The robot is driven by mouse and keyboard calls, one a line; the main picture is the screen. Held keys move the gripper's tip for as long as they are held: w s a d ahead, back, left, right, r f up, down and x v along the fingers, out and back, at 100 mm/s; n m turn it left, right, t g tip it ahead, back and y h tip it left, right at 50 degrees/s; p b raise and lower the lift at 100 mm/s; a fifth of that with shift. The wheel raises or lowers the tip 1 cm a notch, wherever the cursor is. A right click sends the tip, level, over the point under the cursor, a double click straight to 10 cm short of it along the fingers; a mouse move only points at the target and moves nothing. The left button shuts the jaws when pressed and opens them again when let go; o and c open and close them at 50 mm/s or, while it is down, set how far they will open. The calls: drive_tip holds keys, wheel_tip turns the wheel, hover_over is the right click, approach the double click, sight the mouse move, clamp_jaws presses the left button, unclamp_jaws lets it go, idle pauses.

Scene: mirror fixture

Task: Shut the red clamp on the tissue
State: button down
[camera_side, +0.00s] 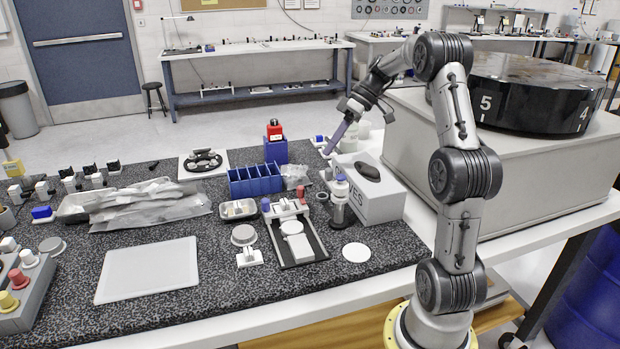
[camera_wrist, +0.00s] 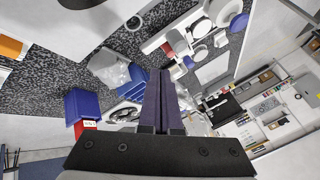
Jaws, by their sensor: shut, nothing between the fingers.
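The fixture is a dark tray (camera_side: 317,245) with white round parts (camera_side: 294,228) on it, standing near the mat's front edge. The small red clamp part (camera_side: 301,194) stands upright at its back right, and a blue knob (camera_side: 266,205) is at its back left. Red also shows on the fixture in the wrist view (camera_wrist: 167,49). I cannot make out a separate tissue, or whether the clamp is open. My gripper (camera_side: 327,153) is shut and empty, high behind and right of the fixture, apart from it. Its long bluish fingers (camera_wrist: 160,72) lie together in the wrist view.
A white box (camera_side: 378,204) with a dark object on top and a blue-capped bottle (camera_side: 340,200) stand right of the fixture. A blue divided bin (camera_side: 255,182) and a red-topped blue block (camera_side: 275,148) are behind. A white plate (camera_side: 148,270) lies left.

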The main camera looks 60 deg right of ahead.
sight(302, 194)
idle(0.3)
drive_tip(key=x, duration=1)
drive_tip(key=shift+w+a+n+g+y, duration=0.1)
drive_tip(key=shift+w+n+g+y, duration=0.25)
drive_tip(key=shift+n, duration=0.55)
drive_tip(key=shift+w+a+n+g+y, duration=0.2)
drive_tip(key=shift+w+n+g, duration=0.4)
drive_tip(key=shift+n, duration=0.4)
drive_tip(key=n+g, duration=0.1)
drive_tip(key=w+a+n+g, duration=0.1)
drive_tip(key=n, duration=0.1)
drive_tip(key=shift+n+g+y, duration=0.25)
drive_tip(key=shift+n, duration=0.05)
drive_tip(key=shift+w+a+n, duration=0.1)
drive_tip(key=shift+w+n, duration=0.05)
drive_tip(key=shift+n, duration=0.15)
drive_tip(key=shift+w+a, duration=0.35)
drive_tip(key=shift+a, duration=0.2)
drive_tip(key=shift+w+a+n+g, duration=0.1)
drive_tip(key=shift+a+n+g, duration=0.15)
drive_tip(key=shift+n+g, duration=0.25)
